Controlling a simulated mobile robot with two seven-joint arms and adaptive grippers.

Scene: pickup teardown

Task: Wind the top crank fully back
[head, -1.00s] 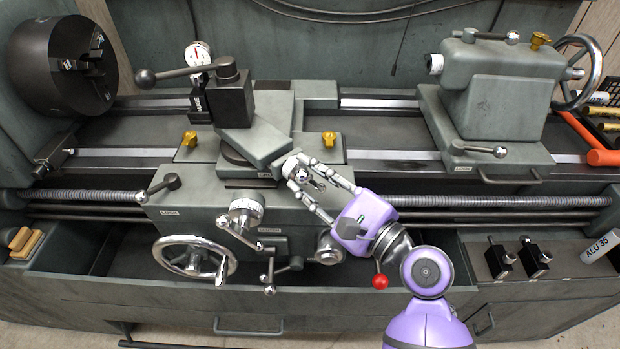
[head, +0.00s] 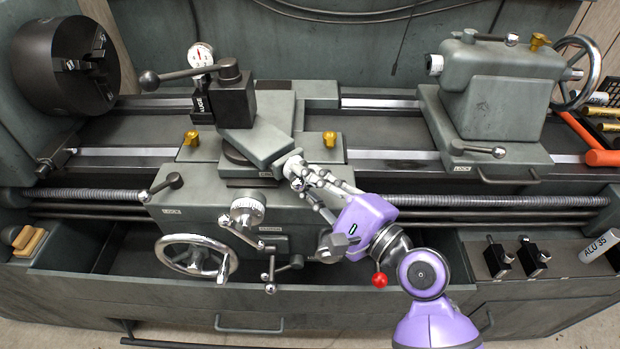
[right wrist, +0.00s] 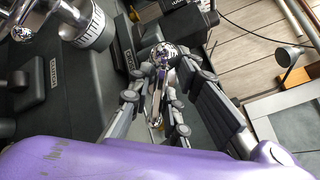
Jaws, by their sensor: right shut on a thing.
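The top crank, a small bright metal handle with a graduated collar (head: 291,167), sits at the near end of the angled top slide (head: 258,142) in the head view. My right gripper (head: 298,178) comes in from the lower right and is shut on the crank. In the right wrist view the shiny crank (right wrist: 160,88) lies between the fingers of my right gripper (right wrist: 158,76). The fingers hide part of the crank. My left gripper is not in view.
The tool post with its lever (head: 236,97) stands behind the top slide. The large handwheel (head: 193,258) and the cross-slide crank (head: 247,212) are on the apron at left. The tailstock (head: 500,90) stands at right. Open air surrounds my forearm.

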